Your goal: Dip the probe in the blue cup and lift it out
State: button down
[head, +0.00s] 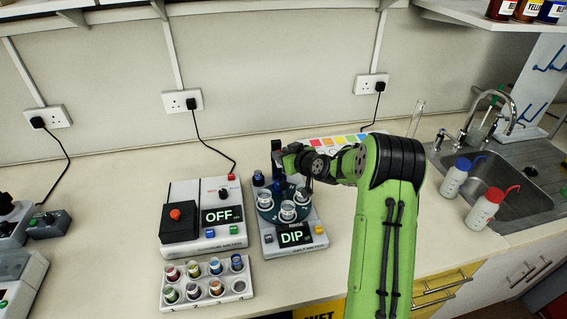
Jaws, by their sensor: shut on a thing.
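The device whose screen reads DIP (291,237) stands on the bench in the head view. On it is a dark round holder (268,213) with several pale-rimmed cups, whose contents are too small to tell. A dark blue-topped cup (258,179) shows at the holder's back left. A black upright post (277,155) rises behind the holder. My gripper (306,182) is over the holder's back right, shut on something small. My wrist hides most of it, and I cannot tell whether a probe tip is inside a cup.
A box reading OFF (217,215) with a red-buttoned black part stands close on the left. A white rack (205,288) of colored vials, one blue (237,263), is in front. A color chart (340,141) lies behind my arm. Wash bottles (455,178) and a sink (520,180) are right.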

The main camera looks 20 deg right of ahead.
jog(key=shift+r, duration=1.3)
jog(key=c, duration=0.9)
grip_release()
jog(key=shift+r, duration=0.1)
jog(key=shift+s, duration=0.1)
jog(key=b+v, duration=0.2)
jog(key=v, duration=1.3)
jog(key=shift+s, duration=0.3)
